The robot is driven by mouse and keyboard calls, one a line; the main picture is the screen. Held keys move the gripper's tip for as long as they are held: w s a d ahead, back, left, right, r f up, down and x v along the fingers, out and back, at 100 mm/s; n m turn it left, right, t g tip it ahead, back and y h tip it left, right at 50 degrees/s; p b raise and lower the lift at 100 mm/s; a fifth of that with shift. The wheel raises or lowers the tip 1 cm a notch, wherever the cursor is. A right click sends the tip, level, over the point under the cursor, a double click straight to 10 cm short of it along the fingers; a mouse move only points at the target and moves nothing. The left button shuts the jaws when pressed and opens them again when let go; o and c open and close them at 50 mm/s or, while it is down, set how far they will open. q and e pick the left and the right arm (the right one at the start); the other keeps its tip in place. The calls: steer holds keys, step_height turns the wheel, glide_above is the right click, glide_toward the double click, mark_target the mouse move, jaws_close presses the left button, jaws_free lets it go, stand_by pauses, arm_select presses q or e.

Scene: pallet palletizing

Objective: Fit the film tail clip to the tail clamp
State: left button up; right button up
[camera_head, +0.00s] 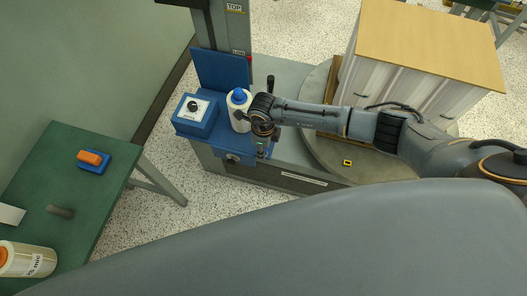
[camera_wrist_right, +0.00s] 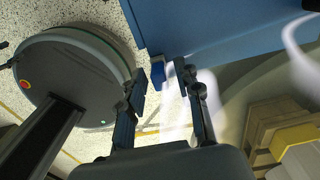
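My right gripper (camera_head: 262,150) is at the front of the blue carriage (camera_head: 228,146), just right of the white film roll (camera_head: 238,108) with a blue cap. In the right wrist view its fingers (camera_wrist_right: 160,82) are apart. A small blue block (camera_wrist_right: 157,72), possibly the tail clamp or clip, shows between and beyond the fingertips, with no clear contact. Whitish translucent film (camera_wrist_right: 176,112) hangs below it, blurred. I cannot tell the clip from the clamp. My left gripper is not in view.
A wrapped pallet load (camera_head: 425,50) stands on the turntable (camera_head: 345,160). The green table (camera_head: 100,150) holds an orange-and-blue object (camera_head: 93,161), a grey cylinder (camera_head: 60,211) and another roll (camera_head: 25,260).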

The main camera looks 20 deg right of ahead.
jaws_close()
steer(key=shift+r, duration=0.1)
steer(key=shift+r, duration=0.1)
steer(key=shift+r+p, duration=2.05)
steer(key=shift+r, duration=0.35)
steer(key=shift+c, duration=2.3)
jaws_free()
jaws_close()
